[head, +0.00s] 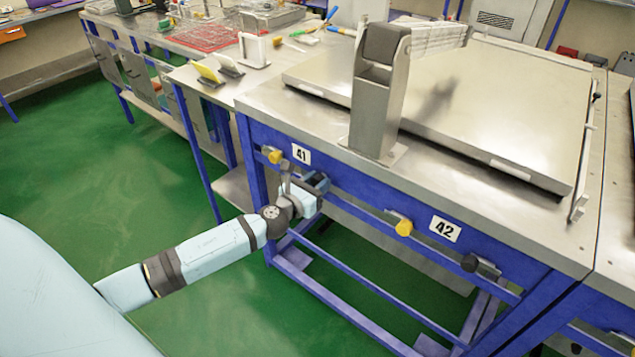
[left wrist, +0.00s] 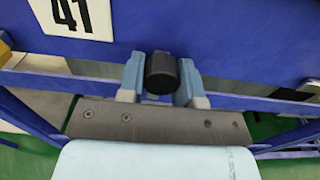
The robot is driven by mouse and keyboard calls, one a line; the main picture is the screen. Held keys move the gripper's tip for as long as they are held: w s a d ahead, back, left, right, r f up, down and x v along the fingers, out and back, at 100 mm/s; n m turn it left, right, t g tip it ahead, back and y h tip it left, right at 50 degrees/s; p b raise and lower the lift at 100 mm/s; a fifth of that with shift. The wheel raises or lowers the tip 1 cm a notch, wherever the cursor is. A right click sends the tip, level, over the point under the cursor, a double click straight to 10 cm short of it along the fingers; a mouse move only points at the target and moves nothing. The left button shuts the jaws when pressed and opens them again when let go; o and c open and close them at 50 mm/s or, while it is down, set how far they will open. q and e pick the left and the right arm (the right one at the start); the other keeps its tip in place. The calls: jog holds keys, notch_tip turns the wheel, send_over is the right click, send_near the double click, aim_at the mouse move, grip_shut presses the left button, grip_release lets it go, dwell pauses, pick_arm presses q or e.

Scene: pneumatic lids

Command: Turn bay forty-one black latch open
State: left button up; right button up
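The bay forty-one black latch (left wrist: 162,73) is a round black knob on the blue frame, below and right of the "41" label (left wrist: 75,15). My left gripper (head: 316,185) is at the blue front rail, right of and below the "41" label (head: 301,154) in the head view. In the left wrist view its two light blue fingers stand on either side of the black knob, close against it, so it looks shut on the latch. In the head view the gripper mostly hides this latch. My right gripper is not in view.
A yellow latch (head: 274,156) is left of the "41" label. Bay forty-two has a yellow latch (head: 403,227) and a black latch (head: 470,263). A flat metal lid (head: 480,110) lies on the table behind a metal post (head: 377,110). Green floor is clear in front.

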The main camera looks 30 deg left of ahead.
pick_arm(q)
jog(key=shift+c, duration=0.8)
